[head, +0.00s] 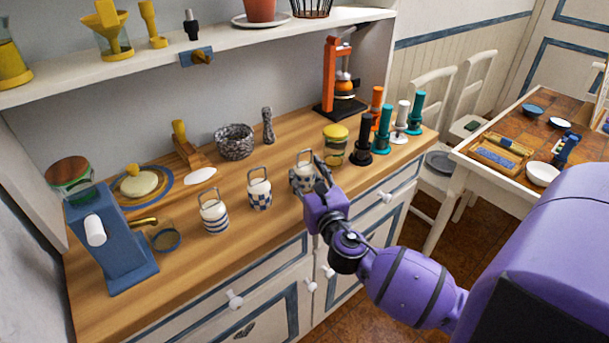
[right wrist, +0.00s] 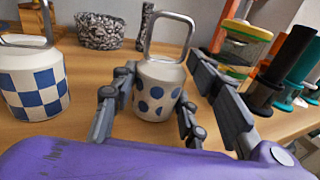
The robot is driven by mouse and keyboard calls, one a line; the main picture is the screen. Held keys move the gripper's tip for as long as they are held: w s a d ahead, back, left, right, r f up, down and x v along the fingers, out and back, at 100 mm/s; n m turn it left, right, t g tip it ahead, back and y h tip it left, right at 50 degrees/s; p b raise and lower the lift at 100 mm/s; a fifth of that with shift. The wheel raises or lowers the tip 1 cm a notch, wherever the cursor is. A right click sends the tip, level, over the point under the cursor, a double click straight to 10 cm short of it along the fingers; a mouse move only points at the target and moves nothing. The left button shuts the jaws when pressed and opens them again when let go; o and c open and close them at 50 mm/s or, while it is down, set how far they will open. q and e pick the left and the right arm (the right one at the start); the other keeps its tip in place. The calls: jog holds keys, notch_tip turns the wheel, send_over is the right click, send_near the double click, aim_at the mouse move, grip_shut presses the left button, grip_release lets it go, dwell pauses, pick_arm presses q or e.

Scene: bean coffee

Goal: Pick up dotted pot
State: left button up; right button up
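The dotted pot (head: 298,181) is a small white pot with blue dots and a tall grey handle. It stands upright on the wooden counter (head: 245,238), at the right end of a row of three pots. In the right wrist view the dotted pot (right wrist: 157,95) stands between the fingers of my right gripper (right wrist: 160,105). The fingers are spread to either side of it, with a gap on the right; contact on the left is unclear. In the head view my right gripper (head: 321,176) partly covers the pot. My left gripper is not in view.
A checkered pot (head: 260,193) and a striped pot (head: 214,216) stand to the left. A yellow-lidded jar (head: 335,145) and several coloured cylinders, including a black one (head: 363,141), stand to the right. A stone bowl (head: 234,141) is behind. The counter's front edge is close.

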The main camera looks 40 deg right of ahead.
aim_at(308, 170)
jog(key=c, duration=0.5)
jog(key=shift+r, duration=0.65)
notch_tip(308, 170, up, 3)
jog(key=shift+s+f+p, duration=0.15)
jog(key=shift+p, duration=0.3)
jog(key=s+r, duration=0.3)
jog(key=s, duration=0.1)
jog(key=s+r, duration=0.3)
jog(key=s, duration=0.2)
jog(key=s+r+p, duration=0.1)
jog(key=s+r, duration=0.2)
jog(key=s, duration=0.1)
jog(key=shift+s+d, duration=0.35)
jog(key=shift+d, duration=0.05)
